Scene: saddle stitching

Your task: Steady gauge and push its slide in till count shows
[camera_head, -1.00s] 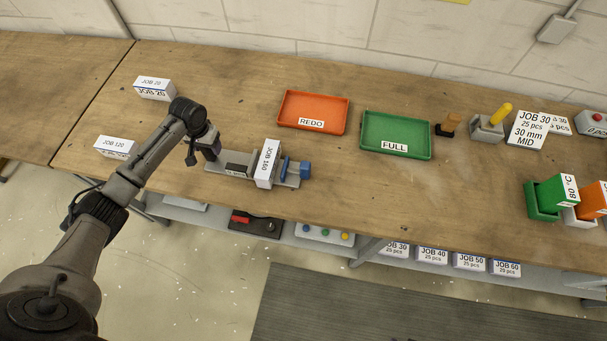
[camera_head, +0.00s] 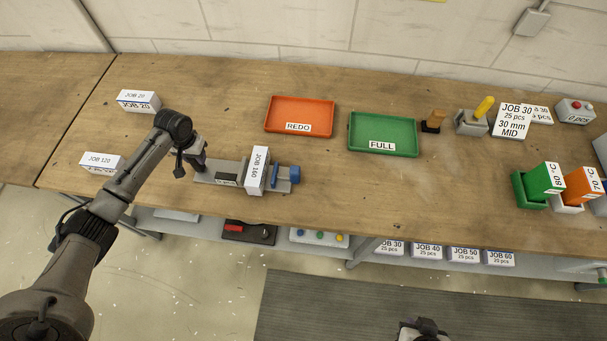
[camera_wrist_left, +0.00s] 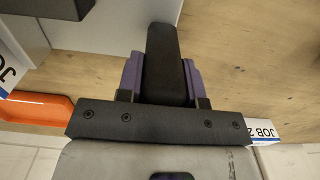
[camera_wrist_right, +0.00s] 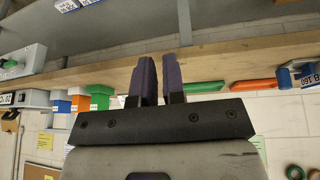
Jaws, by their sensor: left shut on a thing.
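The gauge (camera_head: 207,178) is a grey base on the bench's left-centre. A white JOB 160 block (camera_head: 257,171) stands upright across it. At its right end is the slide with a blue handle (camera_head: 294,174), apart from both grippers. My left gripper (camera_head: 197,166) is at the gauge's left end. In the left wrist view its purple fingers are shut on a dark block (camera_wrist_left: 165,65), which appears to be part of the gauge. The gauge's small dark plate (camera_head: 227,180) has no readable figures. My right gripper (camera_wrist_right: 159,80) is empty, its fingers close together with a narrow gap.
An orange REDO tray (camera_head: 271,110) and a green FULL tray (camera_head: 354,143) lie behind. JOB 20 (camera_head: 138,101) and JOB 120 (camera_head: 100,162) blocks lie left. A stamp (camera_head: 433,121) and a yellow-handled device (camera_head: 472,122) stand right.

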